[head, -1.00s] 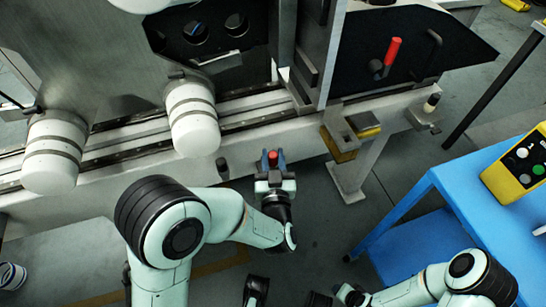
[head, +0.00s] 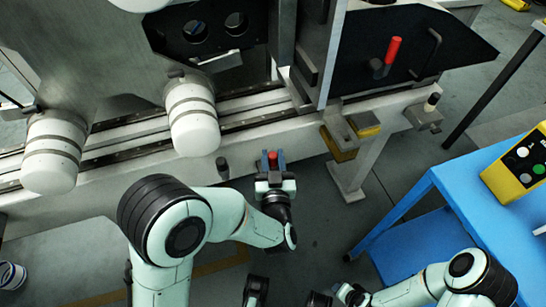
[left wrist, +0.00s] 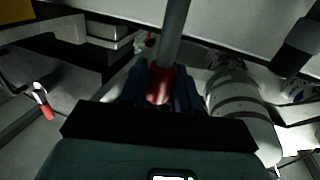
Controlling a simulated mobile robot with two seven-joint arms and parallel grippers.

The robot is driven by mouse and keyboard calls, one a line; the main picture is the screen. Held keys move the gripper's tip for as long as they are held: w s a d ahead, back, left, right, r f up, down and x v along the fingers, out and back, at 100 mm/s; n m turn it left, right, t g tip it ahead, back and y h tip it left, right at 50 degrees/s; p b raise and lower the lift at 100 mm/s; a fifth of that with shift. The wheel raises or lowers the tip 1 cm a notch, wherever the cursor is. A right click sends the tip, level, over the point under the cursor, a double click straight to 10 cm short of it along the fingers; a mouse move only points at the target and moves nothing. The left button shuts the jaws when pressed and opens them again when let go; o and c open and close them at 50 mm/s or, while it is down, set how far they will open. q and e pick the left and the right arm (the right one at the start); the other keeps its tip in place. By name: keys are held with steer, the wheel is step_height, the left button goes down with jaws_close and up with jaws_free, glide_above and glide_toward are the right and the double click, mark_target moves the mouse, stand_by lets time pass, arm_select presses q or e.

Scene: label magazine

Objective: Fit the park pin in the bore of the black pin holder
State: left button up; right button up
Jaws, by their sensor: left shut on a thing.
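The park pin has a red grip (head: 272,159) and a grey round shaft (left wrist: 174,32). My left gripper (head: 271,162) is shut on the red grip. Its dark blue fingers (left wrist: 160,88) stand on both sides of the grip, and the shaft points away from the gripper. The black pin holder seems to be the short dark cylinder (head: 222,167) at the front of the machine base, left of the gripper and apart from it. It shows at the upper right in the left wrist view (left wrist: 298,44). Its bore cannot be made out.
White banded cylinders (head: 193,118) stand on the machine's rail. A yellow and grey bracket (head: 347,145) is right of the gripper. A red lever (head: 393,49) is on the black panel. A blue table (head: 470,190) with a yellow control box (head: 518,172) stands at right.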

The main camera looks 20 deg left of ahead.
arm_select(q)
steer(key=shift+f+b, duration=1.75)
steer(key=shift+f, duration=0.8)
arm_select(e)
steer(key=shift+w+f, duration=0.15)
steer(key=shift+f, duration=1.9)
arm_select(q)
steer(key=o, duration=1.1)
arm_select(e)
steer(key=s+f+g, duration=0.2)
steer(key=s, duration=0.5)
arm_select(q)
steer(key=shift+p+v, duration=3.15)
steer(key=shift+v, duration=3.55)
arm_select(e)
steer(key=w+a+r+t, duration=0.1)
steer(key=w+a+r, duration=0.1)
steer(key=r, duration=0.7)
steer(key=shift+w+a+y, duration=0.15)
steer(key=shift+w+y, duration=0.15)
steer(key=shift+w, duration=0.3)
